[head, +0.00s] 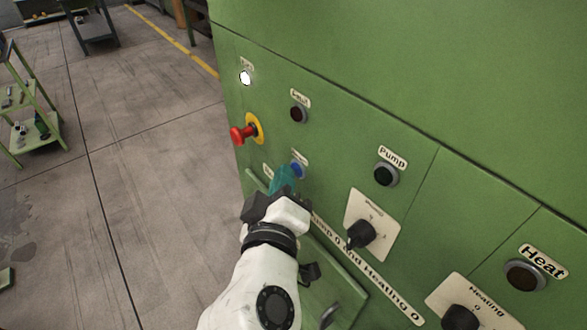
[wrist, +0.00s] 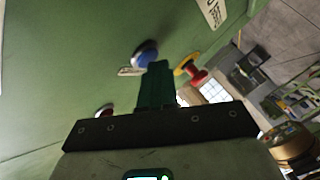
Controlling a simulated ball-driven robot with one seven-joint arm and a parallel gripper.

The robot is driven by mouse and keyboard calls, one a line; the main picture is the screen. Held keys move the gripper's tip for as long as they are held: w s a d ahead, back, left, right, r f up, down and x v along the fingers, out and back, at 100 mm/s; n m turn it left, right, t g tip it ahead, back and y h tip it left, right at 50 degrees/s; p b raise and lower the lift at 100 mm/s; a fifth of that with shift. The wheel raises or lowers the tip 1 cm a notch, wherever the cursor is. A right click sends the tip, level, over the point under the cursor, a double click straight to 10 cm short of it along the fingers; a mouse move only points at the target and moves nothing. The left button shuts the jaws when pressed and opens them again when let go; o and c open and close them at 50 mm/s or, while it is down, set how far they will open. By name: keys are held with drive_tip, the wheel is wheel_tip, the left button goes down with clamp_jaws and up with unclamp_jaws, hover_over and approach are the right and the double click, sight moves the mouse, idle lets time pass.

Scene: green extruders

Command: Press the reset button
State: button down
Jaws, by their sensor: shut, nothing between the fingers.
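A blue button (head: 298,169) sits on the green cabinet front, below and right of the red mushroom knob; its small label is too small to read. It also shows in the wrist view (wrist: 146,55), just beyond the fingertips. My gripper (head: 287,170) has its teal fingers together and empty, pointing at the panel close to the blue button. In the wrist view my gripper (wrist: 158,66) has its tips just below and right of the button. I cannot tell whether they touch it. No other button shows a readable reset label.
The red mushroom knob (head: 240,134) on its yellow disc sticks out left of my fingers. A lit white lamp (head: 245,77), a dark red button (head: 298,113), the Pump button (head: 386,174) and a black rotary switch (head: 361,234) are on the panel.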

idle(0.3)
drive_tip(key=shift+s+a, duration=0.45)
drive_tip(key=shift+a, duration=0.15)
drive_tip(key=s+a, duration=0.2)
drive_tip(key=a+b, duration=0.1)
drive_tip(key=a, duration=0.1)
drive_tip(key=shift+s+a, duration=0.1)
drive_tip(key=shift+s, duration=0.3)
idle(0.8)
